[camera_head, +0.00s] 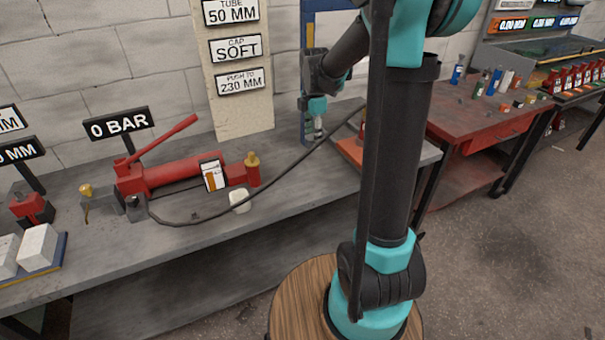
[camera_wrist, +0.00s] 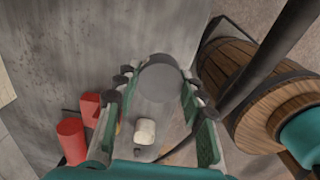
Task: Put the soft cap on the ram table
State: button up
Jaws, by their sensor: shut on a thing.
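My gripper (camera_head: 318,122) is at the blue press frame (camera_head: 308,42) at the back of the bench, small and partly hidden by its own arm. In the wrist view, my gripper (camera_wrist: 158,88) has its fingers around a grey round piece (camera_wrist: 160,78), which appears to be the soft cap. The piece shows its flat round face and is held near the fingertips. The ram table cannot be made out clearly; my arm covers much of the press area.
A red hand pump (camera_head: 170,174) stands on the grey bench (camera_head: 300,187), its black hose running toward the press. A white block (camera_head: 240,201) lies in front, also visible in the wrist view (camera_wrist: 145,131). A red table (camera_head: 475,125) stands right. The 0 BAR sign (camera_head: 118,124) is behind.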

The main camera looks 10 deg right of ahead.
aim_at(312, 182)
notch_tip(312, 182, down, 16)
jog(key=shift+r, duration=0.2)
dwell(0.4)
jog(key=o, duration=1.2)
jog(key=shift+f, duration=0.1)
jog(key=shift+o, duration=0.2)
notch_tip(312, 182, up, 12)
jog(key=s+d+f+m+t, duration=0.1)
jog(key=s+f+m+t, duration=0.1)
jog(key=s+m, duration=0.8)
jog(key=s+d+f+m+t, duration=0.2)
jog(key=s+m, duration=0.9)
jog(key=s, duration=0.1)
jog(key=shift+d+f+m, duration=0.2)
jog(key=shift+d+m, duration=0.1)
